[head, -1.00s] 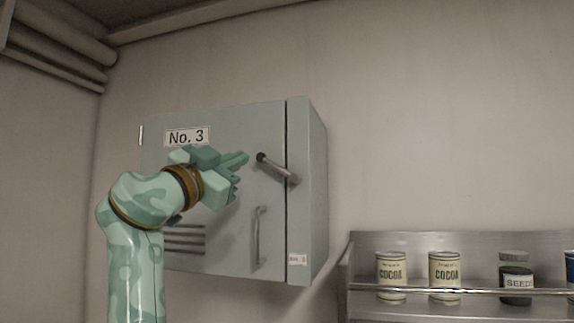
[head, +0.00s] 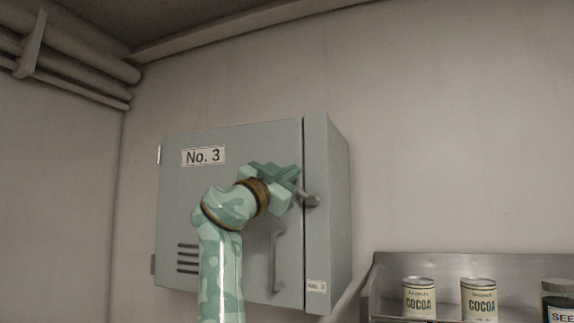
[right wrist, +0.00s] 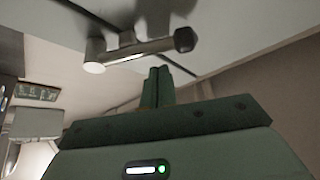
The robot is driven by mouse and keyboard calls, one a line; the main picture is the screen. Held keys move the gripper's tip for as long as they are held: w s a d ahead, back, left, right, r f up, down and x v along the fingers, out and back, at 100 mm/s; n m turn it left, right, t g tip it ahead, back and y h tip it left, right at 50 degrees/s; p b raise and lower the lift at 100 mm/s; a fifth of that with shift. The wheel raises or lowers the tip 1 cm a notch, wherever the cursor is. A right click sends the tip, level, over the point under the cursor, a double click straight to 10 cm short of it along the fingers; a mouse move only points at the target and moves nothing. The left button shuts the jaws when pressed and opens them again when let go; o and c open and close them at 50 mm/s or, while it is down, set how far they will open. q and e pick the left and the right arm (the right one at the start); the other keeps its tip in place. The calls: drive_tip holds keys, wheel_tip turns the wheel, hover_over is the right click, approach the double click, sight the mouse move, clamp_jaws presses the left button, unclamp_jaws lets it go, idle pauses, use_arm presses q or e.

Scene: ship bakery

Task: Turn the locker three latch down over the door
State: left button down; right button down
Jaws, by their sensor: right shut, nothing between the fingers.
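The grey locker marked No. 3 (head: 235,190) hangs on the wall with its door closed. Its latch (head: 310,200) is a short metal bar at the door's right edge; only its lower right end shows in the head view, the rest hidden behind my gripper. In the right wrist view the latch (right wrist: 140,51) shows whole, with a dark knob at one end. My right gripper (head: 296,180) is shut and empty at the latch. Its fingers (right wrist: 158,84) are close beside the bar; I cannot tell if they touch it. My left gripper is not in view.
A vertical door handle (head: 277,262) is below the latch. A metal shelf (head: 440,266) with cocoa cans (head: 419,299) and a seed jar (head: 559,301) stands at the lower right. Pipes (head: 75,55) run at the upper left. The wall right of the locker is bare.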

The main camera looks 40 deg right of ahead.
drive_tip(key=shift+w+f, duration=0.45)
drive_tip(key=shift+f, duration=0.3)
drive_tip(key=shift+a, duration=0.1)
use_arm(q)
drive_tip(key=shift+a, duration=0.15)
use_arm(e)
drive_tip(key=shift+w, duration=0.1)
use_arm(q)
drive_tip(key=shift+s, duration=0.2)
use_arm(e)
drive_tip(key=shift+f+n+t, duration=0.1)
drive_tip(key=shift+n+t, duration=0.3)
drive_tip(key=shift+n, duration=0.1)
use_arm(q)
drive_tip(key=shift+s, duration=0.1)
